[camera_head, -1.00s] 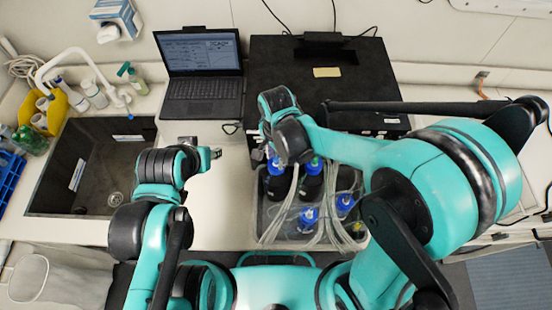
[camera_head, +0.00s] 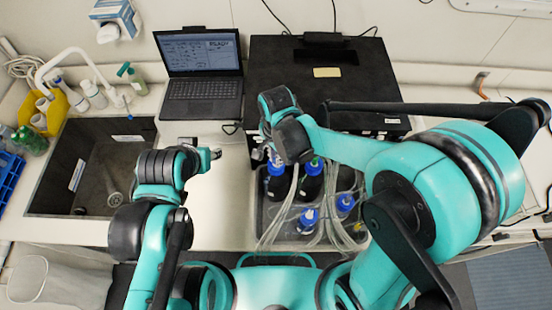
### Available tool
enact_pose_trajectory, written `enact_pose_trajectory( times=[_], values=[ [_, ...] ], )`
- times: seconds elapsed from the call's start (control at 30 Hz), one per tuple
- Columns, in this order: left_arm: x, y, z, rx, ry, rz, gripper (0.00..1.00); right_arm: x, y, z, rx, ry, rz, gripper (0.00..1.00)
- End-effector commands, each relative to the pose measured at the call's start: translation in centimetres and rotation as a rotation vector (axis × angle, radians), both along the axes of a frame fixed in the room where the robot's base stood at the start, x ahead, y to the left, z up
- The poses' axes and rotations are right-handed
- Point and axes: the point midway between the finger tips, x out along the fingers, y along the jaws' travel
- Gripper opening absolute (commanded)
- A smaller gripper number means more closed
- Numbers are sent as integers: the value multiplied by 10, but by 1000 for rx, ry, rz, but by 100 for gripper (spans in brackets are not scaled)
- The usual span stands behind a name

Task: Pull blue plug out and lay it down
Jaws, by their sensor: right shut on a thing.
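My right gripper (camera_head: 258,153) is above the left back part of the grey tray (camera_head: 256,216), just in front of the black box. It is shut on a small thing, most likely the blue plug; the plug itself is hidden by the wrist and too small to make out. A blue-capped bottle (camera_head: 276,168) stands in the tray close to the right of the gripper. My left gripper (camera_head: 215,154) is over the counter between the sink and the tray, apart from everything; its fingers are too small to judge.
The black box (camera_head: 270,75) stands behind the tray. More blue-capped bottles (camera_head: 308,218) and pale tubes (camera_head: 280,215) crowd the tray. A laptop (camera_head: 200,70) is at the back left, and the sink (camera_head: 95,165) is left. The counter (camera_head: 215,205) left of the tray is bare.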

Motion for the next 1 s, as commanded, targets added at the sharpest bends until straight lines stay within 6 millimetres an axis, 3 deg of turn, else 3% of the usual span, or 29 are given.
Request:
enact_pose_trajectory(
  times=[1.0],
  values=[
    [0,0,25,0,0,0,40,0,0,36,0,0,0,0]
  ],
)
